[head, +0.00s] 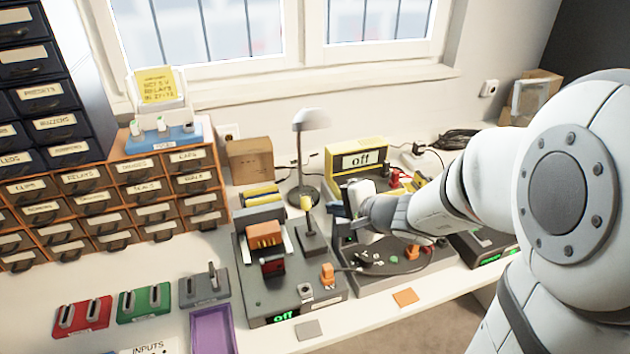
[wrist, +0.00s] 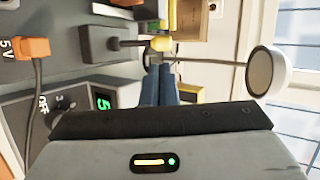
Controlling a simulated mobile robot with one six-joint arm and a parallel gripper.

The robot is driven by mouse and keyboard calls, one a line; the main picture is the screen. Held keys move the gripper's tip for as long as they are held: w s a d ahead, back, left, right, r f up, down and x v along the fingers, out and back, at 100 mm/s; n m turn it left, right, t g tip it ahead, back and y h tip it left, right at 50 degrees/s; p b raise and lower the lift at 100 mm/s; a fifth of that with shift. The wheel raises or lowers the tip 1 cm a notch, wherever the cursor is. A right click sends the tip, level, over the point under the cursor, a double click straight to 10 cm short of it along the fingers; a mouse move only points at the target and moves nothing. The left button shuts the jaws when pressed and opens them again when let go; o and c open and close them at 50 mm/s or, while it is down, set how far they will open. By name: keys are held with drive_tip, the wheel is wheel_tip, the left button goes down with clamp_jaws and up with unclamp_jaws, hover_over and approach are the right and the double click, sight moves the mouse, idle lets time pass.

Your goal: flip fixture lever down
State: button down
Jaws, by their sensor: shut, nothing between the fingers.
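The fixture (head: 265,285) is a grey box with a lit green "off" display, an orange block and a dark red part on it. Its lever (head: 307,222) stands upright from a dark base, with a yellow knob on top. In the wrist view, turned on its side, the lever's yellow knob (wrist: 160,44) lies just beyond my fingertips. My gripper (head: 337,210) is shut and empty, to the right of the lever. Its blue-grey fingers (wrist: 160,70) sit side by side in the wrist view. I cannot tell whether they touch the knob.
A desk lamp (head: 311,120) stands behind the lever. An orange plug with a cable (head: 328,275) sits at the fixture's right. A purple tray (head: 212,330) and switch boxes (head: 144,300) are at the left.

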sight(308, 216)
drive_tip(key=shift+w+d+f+m+t+h, duration=0.3)
drive_tip(key=shift+w+d+m+t, duration=0.1)
drive_tip(key=shift+w+d+m, duration=0.2)
drive_tip(key=x, duration=1)
drive_tip(key=shift+f+b, duration=0.15)
drive_tip(key=shift+b, duration=0.45)
drive_tip(key=shift+s+d+b, duration=0.15)
drive_tip(key=shift+b, duration=0.65)
drive_tip(key=shift+t, duration=0.3)
drive_tip(key=shift+b, duration=0.45)
